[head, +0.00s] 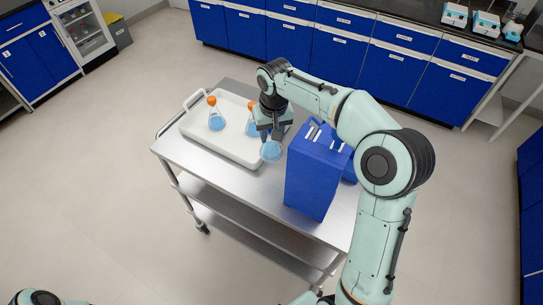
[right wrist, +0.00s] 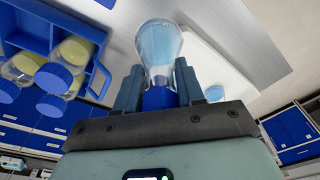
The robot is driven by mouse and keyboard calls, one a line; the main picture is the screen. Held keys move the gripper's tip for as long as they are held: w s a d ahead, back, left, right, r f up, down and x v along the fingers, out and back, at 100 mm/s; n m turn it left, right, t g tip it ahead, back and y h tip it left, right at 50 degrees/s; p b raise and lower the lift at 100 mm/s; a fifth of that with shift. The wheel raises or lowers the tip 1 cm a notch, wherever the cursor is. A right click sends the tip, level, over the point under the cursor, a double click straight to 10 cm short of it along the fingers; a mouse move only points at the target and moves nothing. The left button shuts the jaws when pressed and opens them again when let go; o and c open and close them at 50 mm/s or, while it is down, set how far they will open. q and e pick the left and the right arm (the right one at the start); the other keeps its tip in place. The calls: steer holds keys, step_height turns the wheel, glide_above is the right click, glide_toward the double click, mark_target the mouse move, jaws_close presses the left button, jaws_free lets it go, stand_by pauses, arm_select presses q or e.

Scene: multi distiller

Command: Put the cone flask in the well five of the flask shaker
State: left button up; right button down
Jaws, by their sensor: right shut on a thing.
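My right gripper (head: 272,130) is shut on a cone flask (head: 271,151) with blue liquid, held near the right side of the white tray. In the right wrist view the held flask (right wrist: 159,45) is between the two fingers of my right gripper (right wrist: 158,85), with a blue part at its neck. Another cone flask with an orange cap (head: 216,115) stands on the tray. A further orange-capped flask (head: 252,121) is partly hidden by the gripper. I cannot make out the flask shaker or its wells. My left gripper is outside these views.
The white tray (head: 190,128) lies on a metal cart (head: 180,150). A tall blue carrier (head: 312,178) stands beside it on the right. It holds bottles with blue lids (right wrist: 60,75). Small white and blue devices (head: 487,22) stand on the back counter. Floor around the cart is clear.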

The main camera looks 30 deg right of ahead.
mark_target(271, 144)
steer(key=f, duration=0.5)
steer(key=shift+w+f, duration=0.2)
step_height(271, 144, down, 6)
steer(key=shift+r+b, duration=0.2)
steer(key=shift+b, duration=0.2)
steer(key=c, duration=0.6)
jaws_free()
